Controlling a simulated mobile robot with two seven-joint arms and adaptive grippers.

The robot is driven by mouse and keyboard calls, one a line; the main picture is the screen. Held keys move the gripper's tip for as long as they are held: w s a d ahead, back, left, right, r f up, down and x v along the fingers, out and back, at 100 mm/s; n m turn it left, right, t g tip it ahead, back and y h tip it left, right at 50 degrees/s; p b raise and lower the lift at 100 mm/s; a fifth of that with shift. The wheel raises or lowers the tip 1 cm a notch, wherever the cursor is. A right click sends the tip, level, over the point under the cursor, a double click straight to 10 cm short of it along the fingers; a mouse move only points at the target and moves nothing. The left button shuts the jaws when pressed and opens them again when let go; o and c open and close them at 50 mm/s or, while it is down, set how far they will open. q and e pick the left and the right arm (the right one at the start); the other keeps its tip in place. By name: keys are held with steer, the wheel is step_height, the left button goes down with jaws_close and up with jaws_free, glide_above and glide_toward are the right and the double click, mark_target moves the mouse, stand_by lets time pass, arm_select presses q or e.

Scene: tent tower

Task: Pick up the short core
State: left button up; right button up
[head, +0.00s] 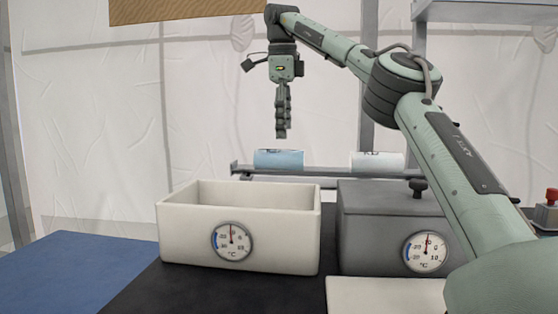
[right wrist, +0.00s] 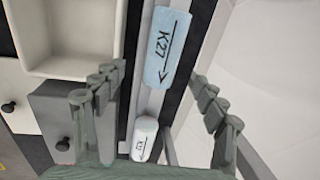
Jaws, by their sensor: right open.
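Two cores lie on a rail rack (head: 330,173) at the back. The light blue core (head: 279,159) is on the left, and the white core (head: 377,161) is on the right. In the right wrist view, the blue core (right wrist: 167,47) shows a "K27" label and an arrow, and the white core (right wrist: 145,138) has a partly readable label. My left gripper is not in view.
A white open box (head: 185,238) with a dial stands in front of the rack. A grey lidded box (head: 365,228) with a dial and black knob stands to its right. A blue surface (head: 70,268) lies at left. A red button (head: 551,197) is at far right.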

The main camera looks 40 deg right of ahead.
mark_target(285, 152)
step_height(285, 152, down, 3)
steer(key=shift+d+r+b, duration=0.1)
steer(key=shift+d+b, duration=0.05)
steer(key=shift+b, duration=0.3)
steer(key=f, duration=0.2)
steer(key=d+f+b, duration=0.1)
steer(key=shift+w+f, duration=0.4)
steer(key=shift+f, duration=0.3)
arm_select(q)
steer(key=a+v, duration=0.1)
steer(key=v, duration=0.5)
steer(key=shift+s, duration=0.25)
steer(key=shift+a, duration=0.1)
arm_select(e)
steer(key=shift+c, duration=0.6)
steer(key=c, duration=1.4)
steer(key=shift+r, duration=0.1)
